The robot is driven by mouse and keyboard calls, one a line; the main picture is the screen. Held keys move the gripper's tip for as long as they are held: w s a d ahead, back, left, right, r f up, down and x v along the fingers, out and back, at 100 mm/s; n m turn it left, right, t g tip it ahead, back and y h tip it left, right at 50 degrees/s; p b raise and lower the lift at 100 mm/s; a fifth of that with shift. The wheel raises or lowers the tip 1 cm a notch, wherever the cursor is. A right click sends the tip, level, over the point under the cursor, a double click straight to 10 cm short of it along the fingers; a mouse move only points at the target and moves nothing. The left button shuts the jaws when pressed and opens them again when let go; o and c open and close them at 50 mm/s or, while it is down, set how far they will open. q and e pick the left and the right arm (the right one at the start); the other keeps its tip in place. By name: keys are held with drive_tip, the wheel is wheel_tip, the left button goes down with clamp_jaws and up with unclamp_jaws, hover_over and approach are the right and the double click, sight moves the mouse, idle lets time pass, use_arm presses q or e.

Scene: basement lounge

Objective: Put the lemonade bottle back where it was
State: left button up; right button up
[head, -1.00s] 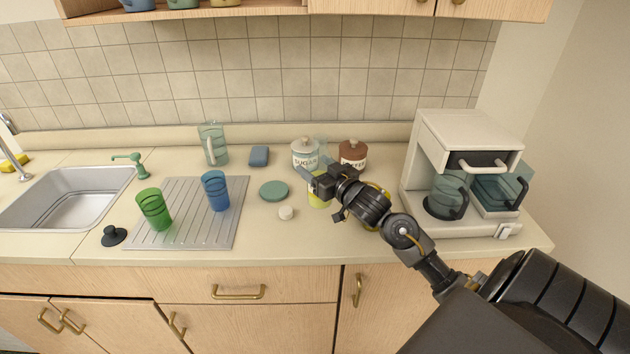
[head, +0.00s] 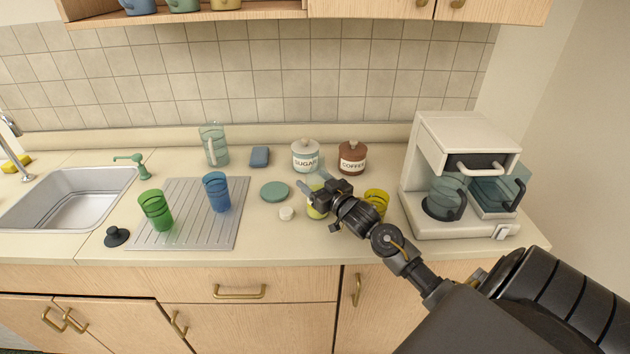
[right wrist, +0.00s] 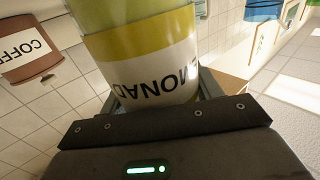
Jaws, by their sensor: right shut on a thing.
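The lemonade bottle (head: 315,208) is pale yellow-green in the head view, mostly hidden behind my right gripper (head: 314,192). In the right wrist view the bottle (right wrist: 145,65) fills the upper middle, with a yellow and white label whose lettering is upside down. My right gripper is shut around the bottle. I cannot tell whether the bottle's base touches the counter. My left gripper is not in view.
Sugar (head: 305,157) and coffee (head: 352,158) canisters stand behind. A yellow cup (head: 377,201) and a coffee maker (head: 464,135) are to the right. Bare counter lies in front.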

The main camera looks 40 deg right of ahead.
drive_tip(key=shift+f, duration=0.15)
drive_tip(key=o, duration=1.4)
drive_tip(key=shift+s, duration=0.35)
drive_tip(key=s+b, duration=0.1)
drive_tip(key=s, duration=0.5)
drive_tip(key=shift+s+a+r+b, duration=0.15)
drive_tip(key=shift+s+r+b, duration=0.05)
drive_tip(key=shift+s+b, duration=0.2)
